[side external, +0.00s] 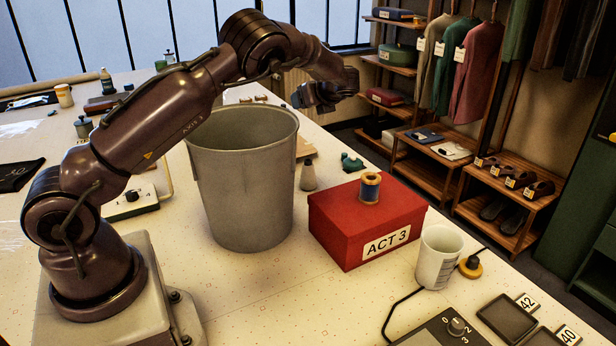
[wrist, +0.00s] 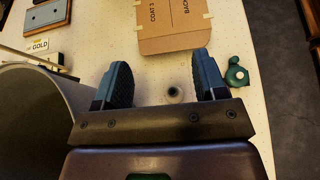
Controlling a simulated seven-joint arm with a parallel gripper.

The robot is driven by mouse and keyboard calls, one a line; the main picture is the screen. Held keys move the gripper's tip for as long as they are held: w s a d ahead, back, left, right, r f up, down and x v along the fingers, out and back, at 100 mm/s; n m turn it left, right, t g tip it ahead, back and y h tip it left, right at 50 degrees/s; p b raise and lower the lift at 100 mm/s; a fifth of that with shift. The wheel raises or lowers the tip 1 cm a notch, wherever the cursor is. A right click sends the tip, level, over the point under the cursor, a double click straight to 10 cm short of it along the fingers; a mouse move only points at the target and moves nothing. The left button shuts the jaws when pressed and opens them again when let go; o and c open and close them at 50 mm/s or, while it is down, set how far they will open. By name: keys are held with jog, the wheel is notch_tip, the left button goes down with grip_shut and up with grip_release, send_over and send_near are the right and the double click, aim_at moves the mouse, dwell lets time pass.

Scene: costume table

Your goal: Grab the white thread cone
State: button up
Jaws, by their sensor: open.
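The thread cone (side external: 308,176), pale grey-white with a narrow top, stands upright on the table just right of the big grey bin. In the wrist view the cone (wrist: 174,93) is seen from above as a small pale ring with a dark centre. It shows in the gap between the two fingers, nearer the right one. My gripper (side external: 303,96) is open and empty, high above the table behind the cone in the side view. In the wrist view the fingers of my gripper (wrist: 163,75) are wide apart and do not touch the cone.
The tall grey bin (side external: 243,180) stands close beside the cone. A red box (side external: 366,225) with a blue thread spool (side external: 370,188) on top is at its right front. A green object (side external: 351,162) and a cardboard piece (wrist: 172,30) lie nearby. A white cup (side external: 438,258) stands further right.

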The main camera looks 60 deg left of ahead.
send_over(308, 161)
jog(key=f, duration=1.1)
jog(key=shift+w+d, duration=0.1)
jog(key=shift+d, duration=0.25)
notch_tip(308, 161, down, 6)
jog(key=shift+f, duration=0.2)
jog(key=shift+x, duration=1.15)
jog(key=shift+a+f, duration=0.3)
jog(key=shift+f, duration=0.05)
jog(key=c, duration=1)
